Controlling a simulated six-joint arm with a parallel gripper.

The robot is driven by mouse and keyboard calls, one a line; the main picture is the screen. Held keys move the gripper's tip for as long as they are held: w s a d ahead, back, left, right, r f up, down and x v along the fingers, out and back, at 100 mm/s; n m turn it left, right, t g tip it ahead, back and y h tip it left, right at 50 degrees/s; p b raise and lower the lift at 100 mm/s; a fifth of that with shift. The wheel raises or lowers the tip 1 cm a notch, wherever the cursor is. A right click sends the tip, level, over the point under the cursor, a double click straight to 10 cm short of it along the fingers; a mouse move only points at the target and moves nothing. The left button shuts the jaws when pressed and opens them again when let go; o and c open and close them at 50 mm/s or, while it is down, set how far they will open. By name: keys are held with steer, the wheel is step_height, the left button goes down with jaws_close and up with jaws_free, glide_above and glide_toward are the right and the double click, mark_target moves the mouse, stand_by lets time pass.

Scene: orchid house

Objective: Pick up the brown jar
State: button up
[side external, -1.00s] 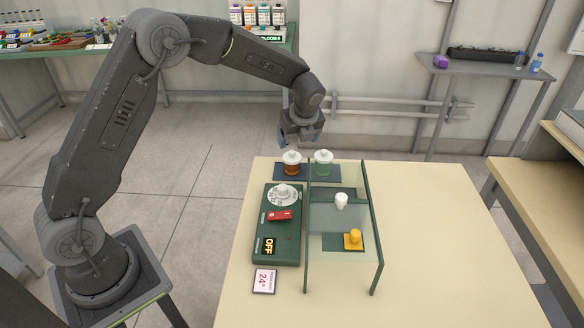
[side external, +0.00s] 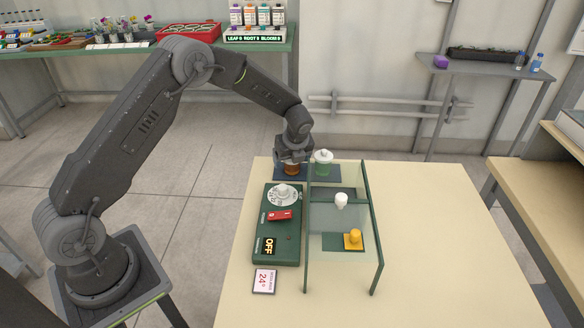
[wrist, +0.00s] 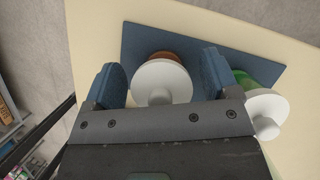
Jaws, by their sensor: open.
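The brown jar (side external: 292,169) stands on a dark blue mat (side external: 335,176) at the back of the table. In the side view its white lid is hidden behind my gripper (side external: 292,160). In the wrist view the jar's white lid (wrist: 162,82) lies between the two blue fingers of my gripper (wrist: 163,80), with a strip of brown showing above it. My gripper is open, one finger on each side of the jar. I cannot tell whether either finger touches it.
A green jar (side external: 323,163) with a white lid stands close to the right on the same mat. In front are a green control box (side external: 277,245) reading OFF and a clear-topped frame (side external: 340,220) with green side panels. The table's right part is clear.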

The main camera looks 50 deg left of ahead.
steer(key=c, duration=0.9)
steer(key=shift+c, duration=0.3)
steer(key=shift+r, duration=0.15)
